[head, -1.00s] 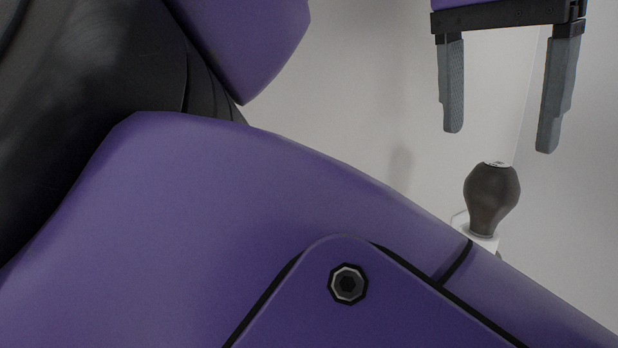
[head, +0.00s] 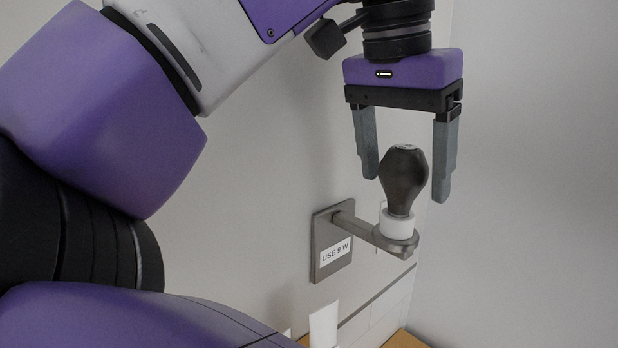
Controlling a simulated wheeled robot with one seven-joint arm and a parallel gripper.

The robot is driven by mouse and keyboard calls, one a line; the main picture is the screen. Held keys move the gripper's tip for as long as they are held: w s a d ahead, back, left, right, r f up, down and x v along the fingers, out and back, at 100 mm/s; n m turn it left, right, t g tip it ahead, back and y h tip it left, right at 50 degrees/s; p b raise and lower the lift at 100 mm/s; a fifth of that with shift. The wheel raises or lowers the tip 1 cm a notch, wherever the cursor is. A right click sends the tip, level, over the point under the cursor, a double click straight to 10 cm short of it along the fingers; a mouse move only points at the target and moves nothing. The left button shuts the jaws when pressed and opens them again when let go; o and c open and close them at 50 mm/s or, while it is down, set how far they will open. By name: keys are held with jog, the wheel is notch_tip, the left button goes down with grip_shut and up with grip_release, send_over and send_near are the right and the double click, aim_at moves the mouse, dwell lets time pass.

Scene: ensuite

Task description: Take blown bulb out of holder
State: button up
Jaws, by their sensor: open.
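The dark, smoky bulb (head: 404,178) stands upright, wide end up, in a white socket (head: 397,224). The socket sits at the end of a grey metal holder arm (head: 362,229) fixed to the wall by a square plate labelled "USE 9 W" (head: 334,252). My gripper (head: 408,190) is open and points down from above. In this view its two grey fingers appear on either side of the bulb, with small gaps showing. I cannot tell whether the fingers are level with the bulb in depth.
The pale wall (head: 270,150) lies close behind the holder, and another wall (head: 530,200) stands to the right. A white object (head: 324,325) shows below the plate. A wood-coloured surface (head: 404,340) lies at the bottom.

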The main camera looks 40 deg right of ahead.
jog(key=shift+c, duration=0.5)
jog(key=c, duration=1.6)
jog(key=shift+o, duration=0.2)
jog(key=n+t, duration=0.1)
jog(key=n, duration=0.3)
jog(key=n, duration=0.4)
jog(key=shift+s+f+t+y, duration=0.1)
jog(key=shift+t+y, duration=0.2)
jog(key=shift+t, duration=0.1)
jog(key=n, duration=0.4)
jog(key=shift+t+y, duration=0.3)
jog(key=shift+y, duration=0.1)
